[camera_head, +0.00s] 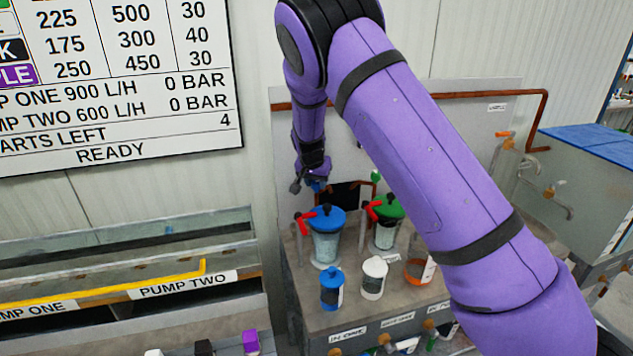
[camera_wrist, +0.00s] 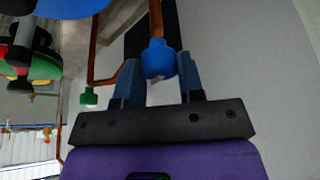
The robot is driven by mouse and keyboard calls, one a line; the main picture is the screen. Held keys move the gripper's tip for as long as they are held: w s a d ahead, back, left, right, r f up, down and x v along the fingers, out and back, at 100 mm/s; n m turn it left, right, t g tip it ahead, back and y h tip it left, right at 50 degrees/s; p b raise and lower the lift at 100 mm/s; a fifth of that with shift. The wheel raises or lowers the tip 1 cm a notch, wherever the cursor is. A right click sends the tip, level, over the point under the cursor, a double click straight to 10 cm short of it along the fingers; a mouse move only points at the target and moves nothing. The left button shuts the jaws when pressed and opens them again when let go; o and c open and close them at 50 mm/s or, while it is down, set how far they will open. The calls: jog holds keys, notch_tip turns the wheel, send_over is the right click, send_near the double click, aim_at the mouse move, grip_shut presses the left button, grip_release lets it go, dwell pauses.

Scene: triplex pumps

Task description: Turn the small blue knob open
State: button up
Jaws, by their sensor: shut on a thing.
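The small blue knob (camera_wrist: 158,60) sits at the end of a copper pipe in the wrist view. My gripper (camera_wrist: 160,75) has its two fingers on either side of the knob and is shut on it. In the head view my gripper (camera_head: 316,184) is small and dark, at the back panel above the blue-lidded vessel. The knob is hard to make out there.
A small green knob (camera_head: 376,176) sits to the right on the panel; it also shows in the wrist view (camera_wrist: 88,97). Below are a blue-lidded vessel (camera_head: 326,245) and a green-lidded one (camera_head: 386,235), with red levers. Blue (camera_head: 331,290) and white (camera_head: 374,280) containers stand in front.

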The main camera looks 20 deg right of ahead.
jog(key=shift+m+g+h, duration=0.3)
jog(key=shift+m, duration=0.8)
jog(key=shift+a, duration=0.1)
jog(key=o, duration=0.9)
jog(key=shift+f, duration=0.1)
jog(key=v, duration=1.1)
